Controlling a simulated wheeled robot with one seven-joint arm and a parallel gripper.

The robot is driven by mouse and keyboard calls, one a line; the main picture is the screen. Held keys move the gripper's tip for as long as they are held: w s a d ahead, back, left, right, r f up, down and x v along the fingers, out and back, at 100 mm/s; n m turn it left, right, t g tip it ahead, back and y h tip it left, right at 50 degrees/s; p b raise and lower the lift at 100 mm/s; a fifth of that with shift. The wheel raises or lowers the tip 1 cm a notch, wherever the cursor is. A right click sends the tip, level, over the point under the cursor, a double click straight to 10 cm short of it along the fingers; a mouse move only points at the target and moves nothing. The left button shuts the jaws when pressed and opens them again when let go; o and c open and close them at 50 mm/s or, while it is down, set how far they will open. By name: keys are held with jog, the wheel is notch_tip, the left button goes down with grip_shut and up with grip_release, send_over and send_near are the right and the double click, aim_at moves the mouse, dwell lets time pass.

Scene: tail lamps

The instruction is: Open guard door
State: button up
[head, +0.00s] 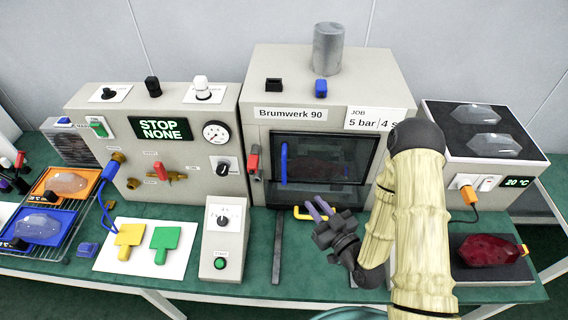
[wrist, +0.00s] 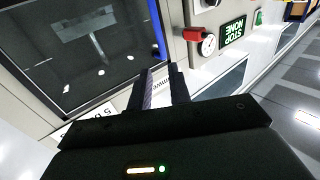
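The guard door (head: 335,150) is a dark glass panel in a dark frame on the front of the Brumwerk 90 machine (head: 257,88). It looks closed. Its upright blue handle (head: 284,162) is on the door's left side; the handle also shows in the wrist view (wrist: 157,30) beside the dark glass (wrist: 75,45). My gripper (head: 317,206) is in front of the machine, below and right of the handle, and apart from it. In the wrist view the two dark fingers (wrist: 160,72) stand apart with a gap between them, and I see nothing held.
A red-handled part (head: 253,162) sits left of the door. A yellow bracket (head: 301,213) lies below the door, close to my gripper. A control box with a knob (head: 224,232) stands front left. A heater box (head: 483,150) and a red lamp (head: 489,250) are at right.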

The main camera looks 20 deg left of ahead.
jog(key=shift+w+f, duration=0.1)
send_near(285, 166)
jog(key=x, duration=1)
jog(key=shift+w+a+f, duration=0.1)
jog(key=shift+w+a, duration=0.15)
jog(key=shift+w, duration=0.05)
dwell(0.5)
jog(key=shift+c, duration=0.4)
grip_shut()
